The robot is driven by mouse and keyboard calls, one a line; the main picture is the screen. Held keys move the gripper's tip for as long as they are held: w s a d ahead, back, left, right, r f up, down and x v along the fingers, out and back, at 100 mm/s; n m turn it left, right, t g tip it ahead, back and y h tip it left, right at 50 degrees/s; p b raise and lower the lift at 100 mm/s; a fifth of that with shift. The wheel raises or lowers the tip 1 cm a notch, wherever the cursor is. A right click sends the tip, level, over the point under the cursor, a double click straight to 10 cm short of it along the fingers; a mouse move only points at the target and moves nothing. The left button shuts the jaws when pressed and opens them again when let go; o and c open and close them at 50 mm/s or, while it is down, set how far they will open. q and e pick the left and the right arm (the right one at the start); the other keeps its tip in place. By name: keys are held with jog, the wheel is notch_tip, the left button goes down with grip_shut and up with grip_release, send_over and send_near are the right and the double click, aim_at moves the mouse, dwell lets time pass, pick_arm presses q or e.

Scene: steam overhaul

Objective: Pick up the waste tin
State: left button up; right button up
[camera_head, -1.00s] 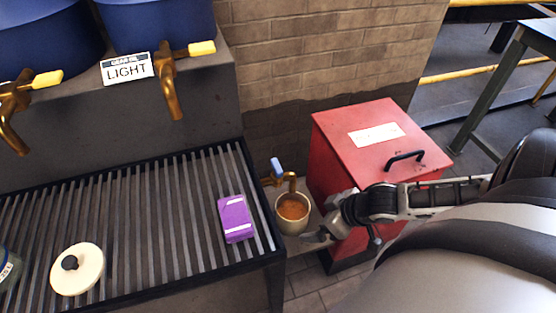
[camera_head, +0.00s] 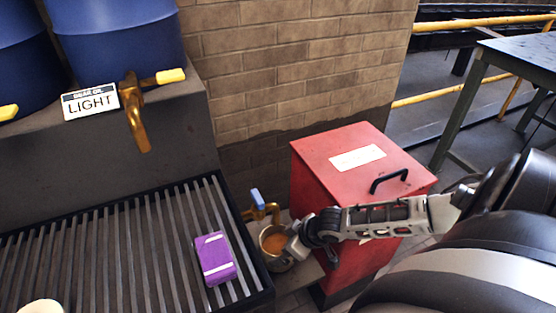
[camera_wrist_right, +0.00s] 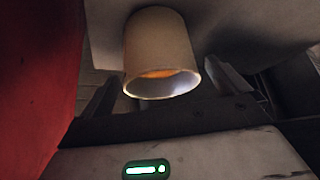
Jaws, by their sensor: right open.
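The waste tin (camera_head: 271,236) is a small pale metal cup with orange-brown contents. It sits upright below a brass tap with a blue handle (camera_head: 257,203), between the slatted bench and the red bin. My right gripper (camera_head: 288,251) is at the tin's right side and hides part of it. In the right wrist view the tin (camera_wrist_right: 160,50) shows ahead, between the two open fingers (camera_wrist_right: 163,92). I cannot tell whether either finger touches it. My left gripper is out of view.
The red bin (camera_head: 318,165) with a black handle stands close behind my right forearm. The slatted drain bench (camera_head: 110,250) is left of the tin, with a purple box (camera_head: 214,258) on it. Blue drums (camera_head: 120,30) and a brass tap (camera_head: 135,115) stand above. A brick wall (camera_head: 290,60) is behind.

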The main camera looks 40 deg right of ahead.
aim_at(281, 246)
jog(key=b+x, duration=0.1)
jog(key=x, duration=0.3)
jog(key=shift+w, duration=0.15)
jog(key=shift+r, duration=0.1)
jog(key=c, duration=1.3)
